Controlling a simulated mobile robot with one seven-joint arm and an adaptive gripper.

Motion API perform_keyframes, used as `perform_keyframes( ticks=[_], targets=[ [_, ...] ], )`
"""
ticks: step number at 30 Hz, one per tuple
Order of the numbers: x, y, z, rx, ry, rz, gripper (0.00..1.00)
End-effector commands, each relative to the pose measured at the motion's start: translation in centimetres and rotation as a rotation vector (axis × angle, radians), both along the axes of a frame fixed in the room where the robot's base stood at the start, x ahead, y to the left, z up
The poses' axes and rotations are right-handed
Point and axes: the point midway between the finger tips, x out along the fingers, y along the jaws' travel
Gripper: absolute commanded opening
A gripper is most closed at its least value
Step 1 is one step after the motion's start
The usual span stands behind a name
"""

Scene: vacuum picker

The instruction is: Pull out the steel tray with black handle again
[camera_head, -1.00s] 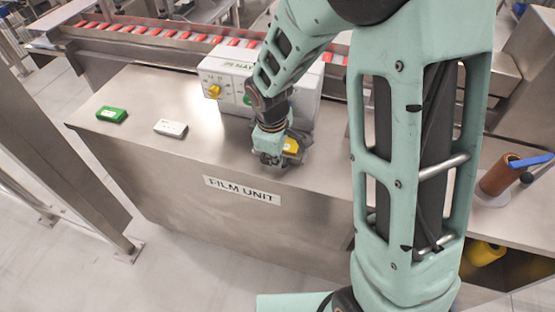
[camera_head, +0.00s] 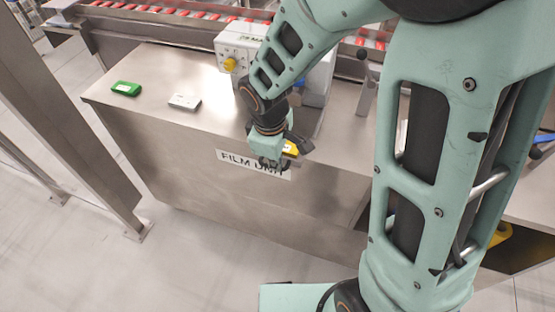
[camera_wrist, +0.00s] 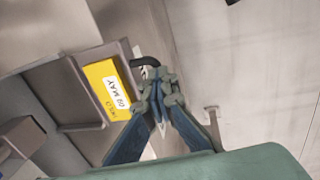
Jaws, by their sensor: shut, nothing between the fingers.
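The steel tray (camera_wrist: 55,95) shows in the wrist view as a shallow grey tray. The block also shows in the head view (camera_head: 291,148), just right of my gripper (camera_head: 271,162). The black handle (camera_wrist: 143,62) is a bent bar at the tray's end. My gripper's fingertips (camera_wrist: 156,74) are together, right at the handle and seemingly touching it, with nothing held between them. In the head view, my arm hides much of the tray, and the gripper is by the counter's front edge.
The white machine (camera_head: 240,50) stands behind on the steel counter (camera_head: 190,135). A green block (camera_head: 126,88) and a white block (camera_head: 185,102) lie to the left. A conveyor with red packs runs at the back. The floor in front is clear.

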Motion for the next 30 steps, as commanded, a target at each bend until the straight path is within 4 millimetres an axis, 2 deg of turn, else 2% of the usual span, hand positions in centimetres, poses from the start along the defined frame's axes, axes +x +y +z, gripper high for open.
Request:
perform_keyframes(
  ticks=[1,3,10,20,23,30],
  targets=[
    [-0.6,-0.3,-0.6,-0.007,0.017,-0.003,0.00],
    [-0.6,-0.3,-0.6,-0.007,0.017,-0.003,0.01],
    [-0.6,-0.4,-0.6,-0.008,0.017,-0.003,0.25],
    [-0.3,-0.3,-0.1,-0.005,0.008,-0.003,0.25],
    [-0.4,-0.2,0.8,-0.003,0.007,-0.004,0.25],
    [-0.9,0.1,4.4,-0.003,0.004,-0.004,0.25]
  ],
)
